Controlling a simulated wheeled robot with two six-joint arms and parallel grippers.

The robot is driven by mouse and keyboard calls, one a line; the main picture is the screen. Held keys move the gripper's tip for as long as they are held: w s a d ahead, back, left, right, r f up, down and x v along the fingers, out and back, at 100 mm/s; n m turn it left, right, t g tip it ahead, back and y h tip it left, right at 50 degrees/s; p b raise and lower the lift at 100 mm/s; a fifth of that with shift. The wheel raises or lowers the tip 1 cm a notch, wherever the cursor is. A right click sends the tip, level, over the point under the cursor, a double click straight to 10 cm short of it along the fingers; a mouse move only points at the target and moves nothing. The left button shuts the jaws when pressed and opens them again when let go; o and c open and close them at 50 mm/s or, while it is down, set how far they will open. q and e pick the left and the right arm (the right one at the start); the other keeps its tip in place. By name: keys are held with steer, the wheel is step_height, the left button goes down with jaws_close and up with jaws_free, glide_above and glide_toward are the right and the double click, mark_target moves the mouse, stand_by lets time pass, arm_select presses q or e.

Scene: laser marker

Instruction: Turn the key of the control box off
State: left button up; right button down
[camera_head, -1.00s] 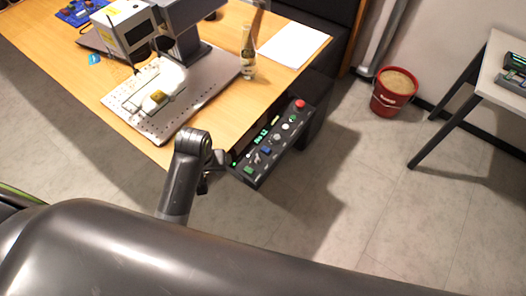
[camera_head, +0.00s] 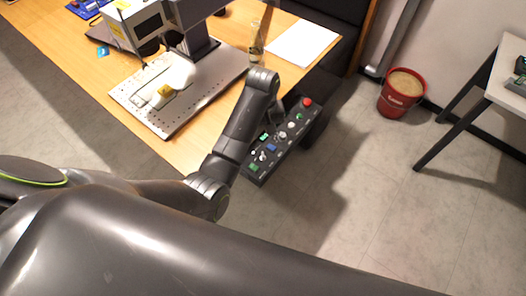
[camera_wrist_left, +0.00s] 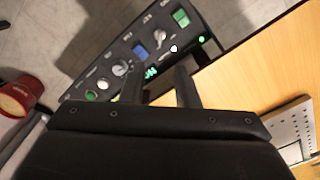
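The black control box (camera_head: 257,180) is fixed at the table's right edge, with a red button (camera_head: 307,102) at its far end and several buttons and switches along its face. It also shows in the left wrist view, running diagonally across the top (camera_wrist_left: 150,29). A silver key-like switch (camera_wrist_left: 170,47) sits beside the blue button, and a round knob (camera_wrist_left: 122,69) is farther left. My left gripper (camera_wrist_left: 158,82) is open, its two fingers apart in front of the box, with a lit green display between them. In the head view my arm mostly hides this gripper. My right gripper is out of view.
The wooden table (camera_head: 190,148) carries a laser marker (camera_head: 196,40) with a perforated plate (camera_head: 172,125), a bottle (camera_head: 257,45) and white paper (camera_head: 302,43). A red bucket (camera_head: 400,97) stands on the floor, near a second table (camera_head: 508,75). The floor right of the box is clear.

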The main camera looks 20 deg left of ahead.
mark_target(263, 156)
arm_select(q)
step_height(263, 156, down, 13)
steer(key=shift+r+b, duration=0.1)
steer(key=shift+b, duration=0.35)
jaws_close()
